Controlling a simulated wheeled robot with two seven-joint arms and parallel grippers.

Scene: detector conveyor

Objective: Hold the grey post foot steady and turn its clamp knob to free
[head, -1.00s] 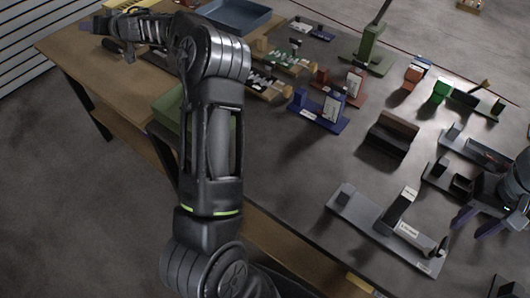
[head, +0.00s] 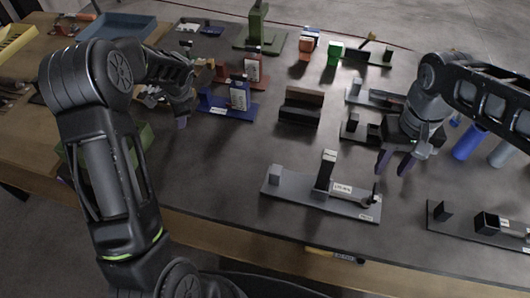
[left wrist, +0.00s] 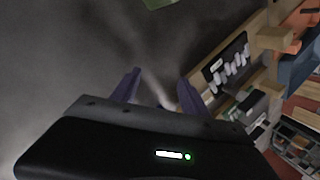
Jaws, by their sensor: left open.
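The grey post foot (head: 278,188) lies on the dark table in the head view, with a small block at its left end. A dark post (head: 325,172) stands near its middle, with a white label (head: 342,188) beside it. A small black upright piece (head: 374,192) at its right end may be the clamp knob; I cannot tell. My right gripper (head: 394,163) is open, fingers down, just behind and right of the foot, apart from it. My left gripper (head: 182,120) is by the blue stand, well left of the foot; in the left wrist view (left wrist: 158,92) it is open and empty.
A blue stand (head: 240,113), a dark brown block (head: 300,106) and a dark fixture (head: 362,131) stand behind the foot. Another dark fixture (head: 465,222) lies to its right.

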